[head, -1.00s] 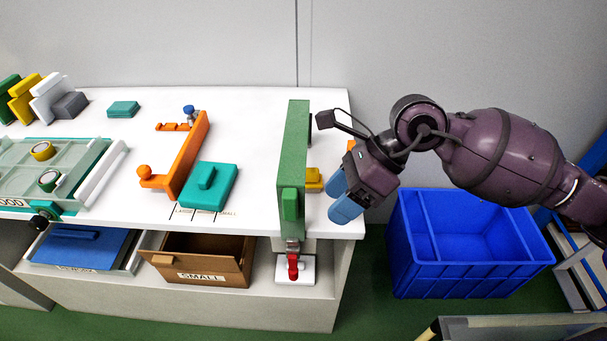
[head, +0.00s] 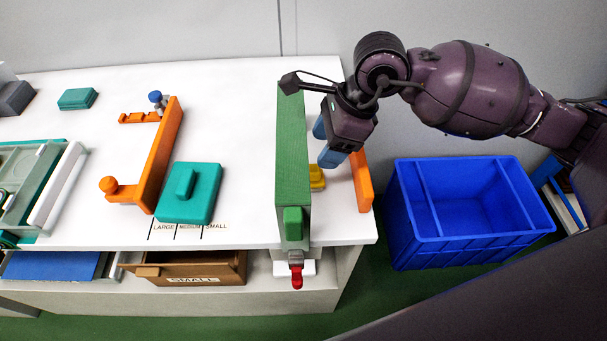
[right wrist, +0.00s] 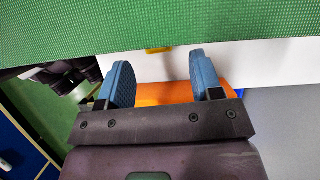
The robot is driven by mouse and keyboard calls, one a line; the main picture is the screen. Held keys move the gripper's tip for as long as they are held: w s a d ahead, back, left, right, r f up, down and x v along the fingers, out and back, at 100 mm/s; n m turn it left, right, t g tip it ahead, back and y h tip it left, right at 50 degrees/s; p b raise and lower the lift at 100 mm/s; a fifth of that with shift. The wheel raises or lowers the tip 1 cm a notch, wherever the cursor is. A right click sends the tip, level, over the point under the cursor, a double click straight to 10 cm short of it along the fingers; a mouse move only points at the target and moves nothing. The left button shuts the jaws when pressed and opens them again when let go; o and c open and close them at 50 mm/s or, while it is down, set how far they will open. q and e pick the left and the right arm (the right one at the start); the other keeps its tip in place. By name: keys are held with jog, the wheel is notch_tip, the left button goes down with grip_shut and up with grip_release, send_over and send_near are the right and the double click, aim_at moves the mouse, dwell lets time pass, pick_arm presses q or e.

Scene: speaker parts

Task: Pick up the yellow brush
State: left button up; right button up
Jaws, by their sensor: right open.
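The yellow brush (head: 317,178) shows only in part, low on the white table just right of the green upright panel. The panel hides some of it. A small bit of yellow (right wrist: 160,50) shows between the fingers at the panel's edge in the right wrist view. My right gripper (head: 325,143), with blue fingers, is open and empty, right of the panel and above and beyond the brush in the head view. Its fingers (right wrist: 161,68) are apart from each other in the right wrist view. My left gripper is not in view.
The tall green panel (head: 291,140) stands close on the left of the gripper. An orange upright piece (head: 361,182) stands on its right, by the table's edge. A blue crate (head: 465,248) is on the floor beyond. A teal block (head: 190,205) and orange bracket (head: 165,150) lie left.

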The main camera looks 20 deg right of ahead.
aim_at(314, 168)
jog(key=shift+a+f, duration=0.2)
jog(key=shift+f, duration=0.25)
jog(key=x, duration=0.2)
jog(key=b+x, duration=0.1)
jog(key=x, duration=0.1)
jog(key=shift+s+f, duration=0.15)
jog(key=shift+s, duration=0.15)
jog(key=shift+a+f, duration=0.2)
jog(key=shift+f, duration=0.1)
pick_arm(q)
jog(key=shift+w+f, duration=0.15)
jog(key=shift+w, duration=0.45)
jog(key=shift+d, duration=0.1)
pick_arm(e)
jog(key=c, duration=1)
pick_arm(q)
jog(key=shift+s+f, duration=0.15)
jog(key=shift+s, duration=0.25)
pick_arm(e)
jog(key=shift+r, duration=0.1)
